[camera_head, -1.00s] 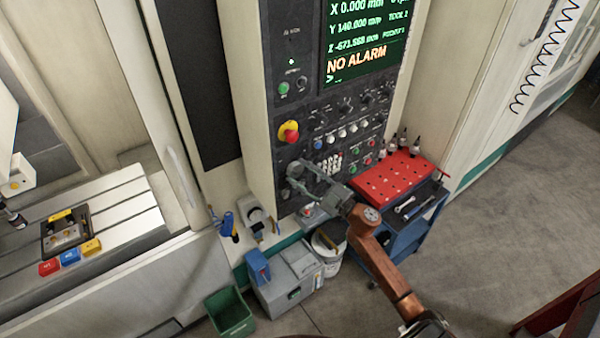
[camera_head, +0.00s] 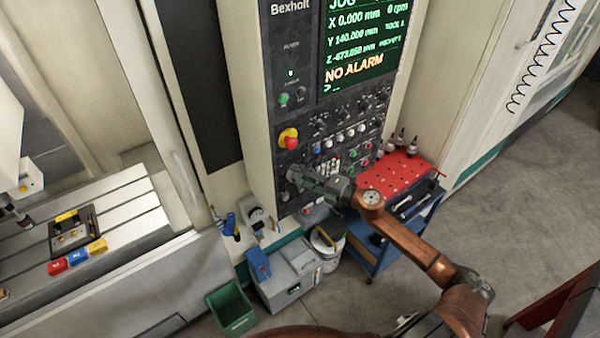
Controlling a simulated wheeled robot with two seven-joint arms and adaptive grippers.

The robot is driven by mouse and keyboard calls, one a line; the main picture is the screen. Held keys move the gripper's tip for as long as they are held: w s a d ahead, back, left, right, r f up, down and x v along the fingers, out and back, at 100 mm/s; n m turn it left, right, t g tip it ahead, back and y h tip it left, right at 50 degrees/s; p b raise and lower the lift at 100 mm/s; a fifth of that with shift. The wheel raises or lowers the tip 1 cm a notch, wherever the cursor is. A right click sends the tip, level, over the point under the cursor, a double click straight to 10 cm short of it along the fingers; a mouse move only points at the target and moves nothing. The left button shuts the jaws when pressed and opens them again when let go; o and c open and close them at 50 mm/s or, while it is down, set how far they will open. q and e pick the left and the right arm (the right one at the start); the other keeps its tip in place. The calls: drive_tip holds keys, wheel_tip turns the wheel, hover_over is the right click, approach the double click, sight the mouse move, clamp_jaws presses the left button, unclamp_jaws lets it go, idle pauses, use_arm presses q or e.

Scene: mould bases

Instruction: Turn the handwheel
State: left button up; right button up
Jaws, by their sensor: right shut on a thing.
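The handwheel (camera_head: 293,173) is a small dark knob at the lower left of the black control panel (camera_head: 283,152). My right gripper (camera_head: 300,178) is shut on it, coming in from the right, and covers most of it. The wheel's own marks cannot be read. The screen (camera_head: 362,48) above shows JOG, X 0.000, Y 140.000, a Z value of about -673 and NO ALARM. My left gripper is not in view.
A red and yellow stop button (camera_head: 289,138) sits just above the handwheel. A blue cart (camera_head: 385,243) with a red tool tray (camera_head: 405,174) stands close to my right arm. A grey box (camera_head: 290,280) and green bin (camera_head: 231,311) are on the floor below.

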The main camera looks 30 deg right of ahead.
drive_tip(key=shift+n+h+p, duration=0.4)
drive_tip(key=shift+n+p, duration=0.6)
drive_tip(key=shift+g, duration=0.3)
drive_tip(key=o, duration=1.2)
drive_tip(key=shift+c, duration=0.2)
drive_tip(key=shift+s, duration=0.1)
drive_tip(key=v, duration=1.2)
